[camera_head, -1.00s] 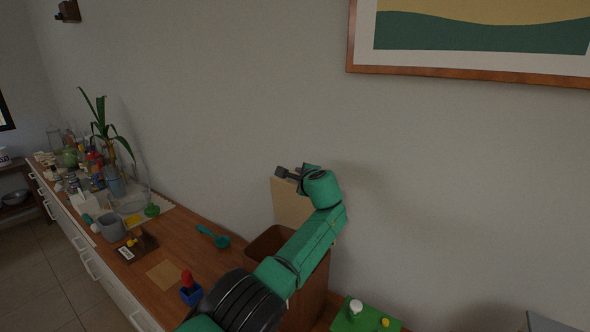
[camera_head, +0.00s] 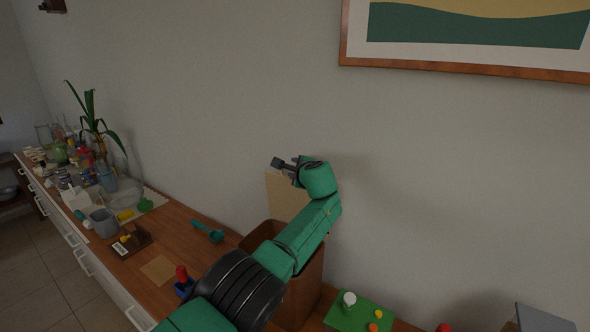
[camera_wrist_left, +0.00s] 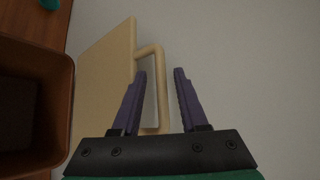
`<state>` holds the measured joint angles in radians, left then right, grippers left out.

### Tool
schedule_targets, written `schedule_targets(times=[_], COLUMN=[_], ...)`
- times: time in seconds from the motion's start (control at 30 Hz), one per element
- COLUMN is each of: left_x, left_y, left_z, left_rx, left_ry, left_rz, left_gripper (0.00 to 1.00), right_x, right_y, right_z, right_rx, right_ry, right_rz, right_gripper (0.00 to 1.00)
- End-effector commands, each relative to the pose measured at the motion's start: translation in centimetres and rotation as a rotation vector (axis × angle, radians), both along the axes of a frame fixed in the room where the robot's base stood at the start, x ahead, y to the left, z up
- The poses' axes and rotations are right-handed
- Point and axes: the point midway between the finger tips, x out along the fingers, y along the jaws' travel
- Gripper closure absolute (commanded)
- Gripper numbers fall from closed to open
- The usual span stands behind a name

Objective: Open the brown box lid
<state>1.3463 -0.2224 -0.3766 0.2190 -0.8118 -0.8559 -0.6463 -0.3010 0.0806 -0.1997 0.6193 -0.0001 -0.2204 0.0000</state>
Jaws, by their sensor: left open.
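The brown box (camera_head: 311,284) stands on the wooden counter, its top open and its inside dark. It also shows at the left of the left wrist view (camera_wrist_left: 66,85). A tan lid panel (camera_head: 284,197) stands roughly upright behind the box, near the wall. In the left wrist view the lid (camera_wrist_left: 103,75) has a tan loop handle (camera_wrist_left: 161,88). My left gripper (camera_head: 279,163) is at the lid's top. Its purple fingers (camera_wrist_left: 160,75) are open, and the handle bar appears between them; contact cannot be told. My left arm hides part of the box. My right gripper is not in view.
A teal scoop (camera_head: 208,232) lies left of the box. A blue holder with a red item (camera_head: 183,283) stands in front. A green board (camera_head: 358,315) with small items is at right. Clutter and a plant (camera_head: 92,120) fill the counter's far left. The wall is close behind.

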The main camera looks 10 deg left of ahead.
Motion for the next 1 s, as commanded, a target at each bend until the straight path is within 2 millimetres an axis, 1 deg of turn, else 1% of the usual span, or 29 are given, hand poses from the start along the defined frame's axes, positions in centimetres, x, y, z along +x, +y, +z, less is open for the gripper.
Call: schedule_targets(times=[0.27, 0.4, 0.53, 0.77, 1.0], left_x=[-0.6, -1.4, -2.5, -5.6, -9.9], left_y=[-1.0, -1.4, -1.4, -3.3, -5.6], left_z=[0.2, 0.5, 0.8, 1.7, 3.4], left_rx=[0.000, 0.000, -0.004, -0.003, -0.003], left_ry=[-0.004, -0.005, -0.002, -0.005, -0.002], left_rz=[-0.008, -0.007, -0.001, -0.003, -0.002], left_gripper=[0.56, 0.56, 0.56, 0.56, 0.56], right_x=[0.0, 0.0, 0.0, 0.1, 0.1], right_y=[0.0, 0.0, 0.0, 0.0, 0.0], right_z=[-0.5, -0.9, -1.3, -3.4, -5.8], right_rx=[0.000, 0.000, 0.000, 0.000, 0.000], right_ry=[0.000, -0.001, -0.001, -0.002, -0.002], right_rz=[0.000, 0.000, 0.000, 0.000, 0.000], right_gripper=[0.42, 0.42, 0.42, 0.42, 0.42])
